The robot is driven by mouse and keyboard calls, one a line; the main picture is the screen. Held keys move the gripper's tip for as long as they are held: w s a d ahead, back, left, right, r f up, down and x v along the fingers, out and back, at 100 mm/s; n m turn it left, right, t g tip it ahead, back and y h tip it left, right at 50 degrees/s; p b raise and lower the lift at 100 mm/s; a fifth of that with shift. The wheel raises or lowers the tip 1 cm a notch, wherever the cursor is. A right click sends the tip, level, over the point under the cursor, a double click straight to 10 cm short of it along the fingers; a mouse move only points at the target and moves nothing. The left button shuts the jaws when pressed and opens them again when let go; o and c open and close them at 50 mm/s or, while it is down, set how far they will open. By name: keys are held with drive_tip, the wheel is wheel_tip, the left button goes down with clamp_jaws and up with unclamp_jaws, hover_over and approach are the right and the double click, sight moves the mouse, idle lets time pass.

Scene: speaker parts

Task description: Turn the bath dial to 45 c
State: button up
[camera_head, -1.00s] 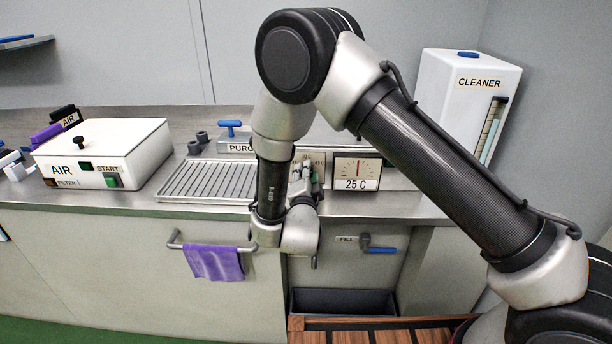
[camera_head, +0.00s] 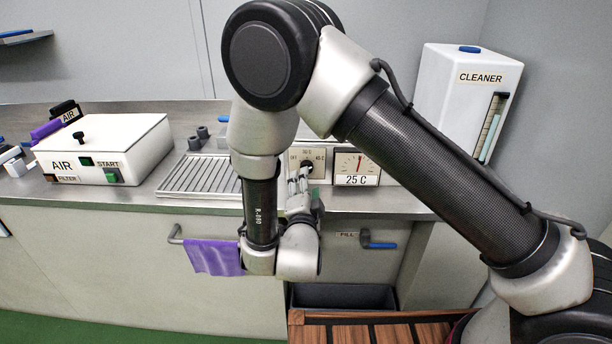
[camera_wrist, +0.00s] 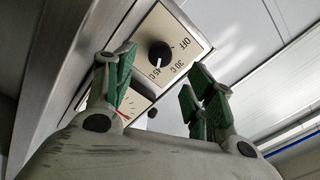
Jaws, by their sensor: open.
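The bath dial (camera_head: 307,166) is a black knob on a cream plate marked OFF, 30 C and 45 C. In the wrist view the knob (camera_wrist: 159,54) shows whole, and its white mark points toward the 45 C label. The gauge (camera_head: 357,165) to its right has a red needle and a display reading 25 C. My gripper (camera_head: 299,186) is just in front of and below the dial, apart from it. In the wrist view its green-padded fingers (camera_wrist: 160,85) are spread with nothing between them.
A metal drain rack (camera_head: 200,176) and a white AIR box (camera_head: 105,150) stand left of the dial. A white CLEANER tank (camera_head: 465,100) stands at the right. Below the counter are a purple cloth (camera_head: 213,257) on a rail and a blue FILL lever (camera_head: 380,245).

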drive_tip(key=s, duration=0.4)
drive_tip(key=shift+s, duration=0.15)
